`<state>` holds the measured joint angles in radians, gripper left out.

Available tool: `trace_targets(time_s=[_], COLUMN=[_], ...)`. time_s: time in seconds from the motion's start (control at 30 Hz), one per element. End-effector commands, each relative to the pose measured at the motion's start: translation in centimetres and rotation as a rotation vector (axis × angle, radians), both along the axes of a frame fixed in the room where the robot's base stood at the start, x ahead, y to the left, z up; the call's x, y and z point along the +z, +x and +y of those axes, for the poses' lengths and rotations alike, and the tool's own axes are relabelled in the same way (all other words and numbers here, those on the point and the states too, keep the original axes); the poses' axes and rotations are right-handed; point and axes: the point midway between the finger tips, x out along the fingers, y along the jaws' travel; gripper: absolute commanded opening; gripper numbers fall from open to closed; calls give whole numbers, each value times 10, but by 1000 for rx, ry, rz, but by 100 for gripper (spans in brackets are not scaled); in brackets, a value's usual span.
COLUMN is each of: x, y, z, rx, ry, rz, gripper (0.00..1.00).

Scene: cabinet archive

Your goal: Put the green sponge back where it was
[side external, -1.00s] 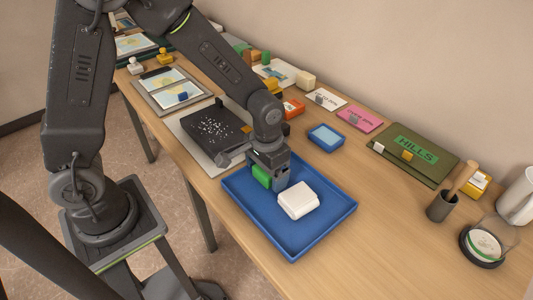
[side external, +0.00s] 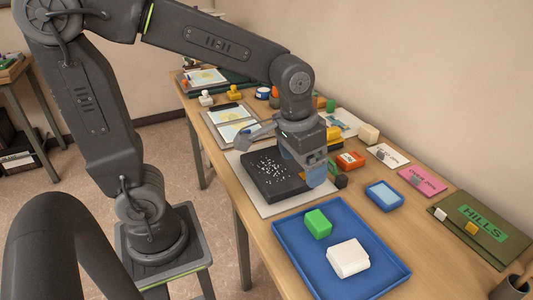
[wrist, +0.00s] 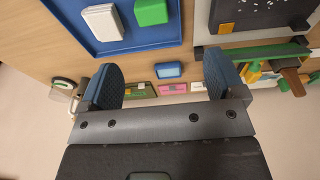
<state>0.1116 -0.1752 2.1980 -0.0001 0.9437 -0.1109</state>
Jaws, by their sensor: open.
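The green sponge (side external: 318,224) lies in the blue tray (side external: 290,253), near its far left side. A white block (side external: 348,258) lies beside it in the tray, a small gap apart. My gripper (side external: 308,174) is open and empty, raised beyond the tray near the black speckled slab (side external: 272,178). In the wrist view its two blue fingers (wrist: 162,82) stand wide apart with nothing between them.
Framed pictures (side external: 232,122) and stamps stand farther back. The wall borders the table.

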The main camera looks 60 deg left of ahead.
Motion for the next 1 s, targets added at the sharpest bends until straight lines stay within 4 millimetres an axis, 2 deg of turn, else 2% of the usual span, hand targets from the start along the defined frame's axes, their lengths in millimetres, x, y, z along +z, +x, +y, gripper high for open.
trace_targets(time_s=[0.03, 0.2, 0.4, 0.57, 1.0], x=[12, 32, 36, 36, 36], y=[-15, -56, -85, -92, -91], z=[7, 23, 32, 34, 33], rx=[5, 6, 6, 6, 6], ry=[-3, 2, 14, 20, 19], rz=[-55, -194, -295, -318, -318], gripper=[88, 88, 88, 88, 88])
